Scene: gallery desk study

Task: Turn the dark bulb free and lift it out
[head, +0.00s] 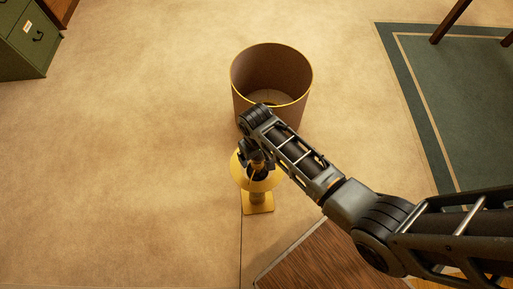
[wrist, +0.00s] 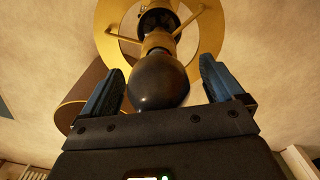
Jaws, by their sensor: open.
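The dark bulb (wrist: 158,82) sits in the brass socket (wrist: 158,42) of the lamp, with a brass ring (wrist: 108,14) and spokes around the socket. My gripper (wrist: 161,70) is open, with one blue-black finger on each side of the bulb. A gap shows between the bulb and each finger. In the head view the brass lamp (head: 258,205) stands upright on a square base. My gripper (head: 257,166) is at its top, and my wrist hides the bulb there.
A large brown drum-shaped thing with a gold rim (head: 271,44) stands open on the floor just behind the lamp. A wooden top (head: 325,262) lies at the bottom. A green rug (head: 455,110) is at right, a green cabinet (head: 28,45) at upper left. The floor left is clear.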

